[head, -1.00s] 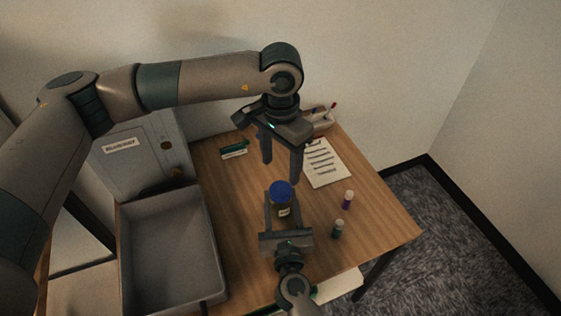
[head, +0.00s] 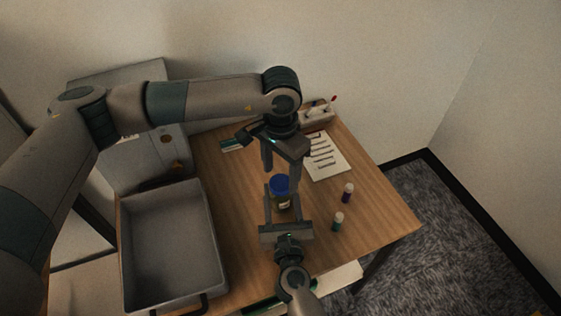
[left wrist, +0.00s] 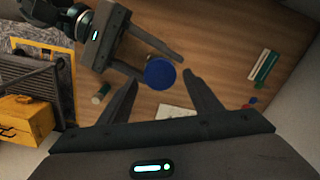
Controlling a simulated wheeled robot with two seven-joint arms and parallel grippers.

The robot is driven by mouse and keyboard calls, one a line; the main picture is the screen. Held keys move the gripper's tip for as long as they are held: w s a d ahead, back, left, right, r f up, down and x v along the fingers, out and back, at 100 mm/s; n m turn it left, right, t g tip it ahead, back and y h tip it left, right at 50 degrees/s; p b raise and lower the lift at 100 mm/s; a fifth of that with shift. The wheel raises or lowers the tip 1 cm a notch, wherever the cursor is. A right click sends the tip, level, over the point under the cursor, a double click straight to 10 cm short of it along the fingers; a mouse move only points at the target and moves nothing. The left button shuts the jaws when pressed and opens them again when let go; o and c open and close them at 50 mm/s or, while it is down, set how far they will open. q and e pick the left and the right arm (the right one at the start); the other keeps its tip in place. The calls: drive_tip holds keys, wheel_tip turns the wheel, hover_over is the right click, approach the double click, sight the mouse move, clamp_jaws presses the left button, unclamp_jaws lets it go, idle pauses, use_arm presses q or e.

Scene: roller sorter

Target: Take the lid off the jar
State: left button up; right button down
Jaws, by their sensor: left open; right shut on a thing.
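The jar (head: 284,203) has a blue lid (head: 280,185) and a label on its side. It looks upright over the wooden table. My right gripper (head: 283,190) is shut on the jar body, one finger on each side below the lid. My left gripper (head: 281,173) points down from above, open and empty, with its fingertips just above and behind the lid. In the left wrist view the round blue lid (left wrist: 160,74) sits between the open fingertips, apparently untouched. The lid hides most of the jar there. The lid is on the jar.
A grey tray (head: 212,240) stands on the left, with a grey cabinet (head: 150,160) behind it. A printed sheet (head: 328,158) and a pen holder (head: 318,112) lie farther back.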

use_arm(q)
drive_tip(key=shift+f, duration=1.05)
drive_tip(key=shift+c, duration=0.7)
drive_tip(key=c, duration=1)
